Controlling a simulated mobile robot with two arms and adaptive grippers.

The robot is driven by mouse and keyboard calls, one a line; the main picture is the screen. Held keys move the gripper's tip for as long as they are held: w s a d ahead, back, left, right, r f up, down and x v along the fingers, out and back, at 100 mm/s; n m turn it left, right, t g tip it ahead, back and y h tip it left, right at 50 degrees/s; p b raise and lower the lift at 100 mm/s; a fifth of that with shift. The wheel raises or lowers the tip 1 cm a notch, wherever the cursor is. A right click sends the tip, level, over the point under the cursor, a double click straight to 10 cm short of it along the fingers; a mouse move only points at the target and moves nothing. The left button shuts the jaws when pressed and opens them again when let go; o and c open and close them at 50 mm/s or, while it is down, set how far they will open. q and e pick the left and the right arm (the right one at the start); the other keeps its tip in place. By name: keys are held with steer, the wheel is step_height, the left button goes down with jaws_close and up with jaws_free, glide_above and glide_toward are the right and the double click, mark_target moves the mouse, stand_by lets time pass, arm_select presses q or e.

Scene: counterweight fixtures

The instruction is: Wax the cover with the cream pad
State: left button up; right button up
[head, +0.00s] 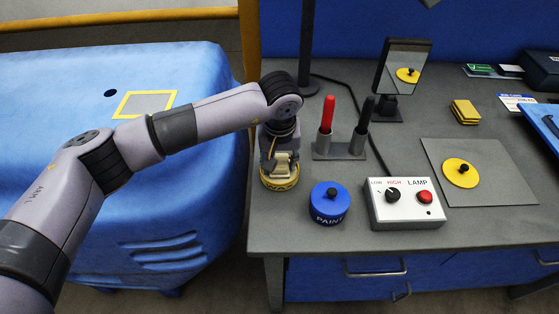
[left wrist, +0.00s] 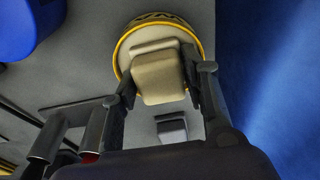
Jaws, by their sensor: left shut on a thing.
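The blue cover (head: 60,110) fills the left of the head view, with a yellow-framed grey patch (head: 146,103), a dark round spot and louvres. My left gripper (head: 281,148) is over the bench's left edge, pointing down. It is shut on the cream pad (head: 284,160), a blocky piece that shows between the fingers in the left wrist view (left wrist: 160,78). The pad is at the open top of a round yellow-rimmed wax tin (head: 279,183); the tin also shows in the left wrist view (left wrist: 125,45). I cannot tell whether the pad touches the wax. My right gripper is not in view.
On the grey bench (head: 300,235) stand a blue paint pot (head: 329,203), a lamp control box (head: 405,203), a holder with red and black tools (head: 340,148), and a mirror (head: 402,68). A plate (head: 500,165) bears a yellow disc. A gap separates bench and cover.

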mark_target(280, 161)
arm_select(q)
steer(key=shift+f, duration=0.1)
stand_by(0.7)
steer(key=shift+s, duration=0.1)
stand_by(0.5)
steer(key=shift+r+p, duration=0.7)
steer(key=shift+r, duration=2.85)
steer(key=shift+a, duration=0.1)
